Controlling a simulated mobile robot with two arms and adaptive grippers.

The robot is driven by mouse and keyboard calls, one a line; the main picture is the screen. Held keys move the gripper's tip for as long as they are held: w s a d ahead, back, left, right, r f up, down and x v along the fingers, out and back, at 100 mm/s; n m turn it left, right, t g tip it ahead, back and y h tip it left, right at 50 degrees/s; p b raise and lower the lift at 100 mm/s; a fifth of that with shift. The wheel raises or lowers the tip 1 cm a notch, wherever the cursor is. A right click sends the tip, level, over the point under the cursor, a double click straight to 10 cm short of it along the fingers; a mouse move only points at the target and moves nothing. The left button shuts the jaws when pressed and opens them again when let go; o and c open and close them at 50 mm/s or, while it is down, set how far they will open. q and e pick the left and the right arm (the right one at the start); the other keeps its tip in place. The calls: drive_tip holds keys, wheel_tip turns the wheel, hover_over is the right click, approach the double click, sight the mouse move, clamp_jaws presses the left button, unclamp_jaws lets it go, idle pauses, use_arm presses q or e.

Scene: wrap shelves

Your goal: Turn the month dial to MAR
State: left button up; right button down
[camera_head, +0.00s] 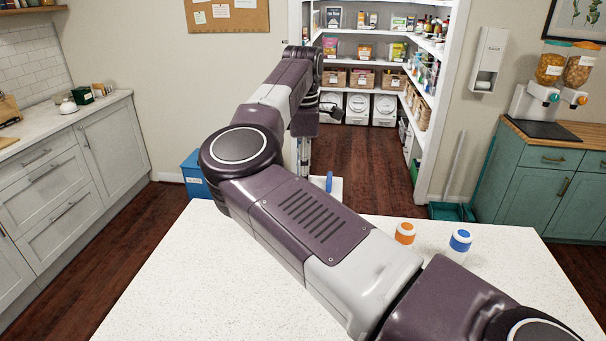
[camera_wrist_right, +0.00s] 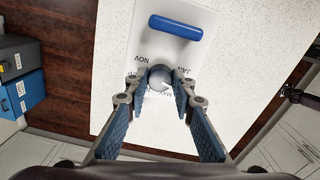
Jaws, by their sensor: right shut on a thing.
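The month dial (camera_wrist_right: 160,77) is a round grey knob on a white plate (camera_wrist_right: 151,45), which also shows in the head view (camera_head: 336,190). In the right wrist view, month labels surround it upside down: NOV at upper left, JAN at right, and one starting with MA just below, partly covered. A pale mark on the knob faces the lower right. My right gripper (camera_wrist_right: 160,84) is shut on the dial, one blue-padded finger on each side. In the head view my right arm hides the dial. My left gripper is not in view.
A blue bar (camera_wrist_right: 175,27) lies on the plate beside the dial. An orange-banded jar (camera_head: 405,233) and a blue-banded jar (camera_head: 460,241) stand on the white counter (camera_head: 180,290), right of my arm.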

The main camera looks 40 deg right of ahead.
drive_tip(key=shift+m, duration=0.3)
drive_tip(key=c, duration=1.6)
unclamp_jaws()
wheel_tip(320, 180, up, 12)
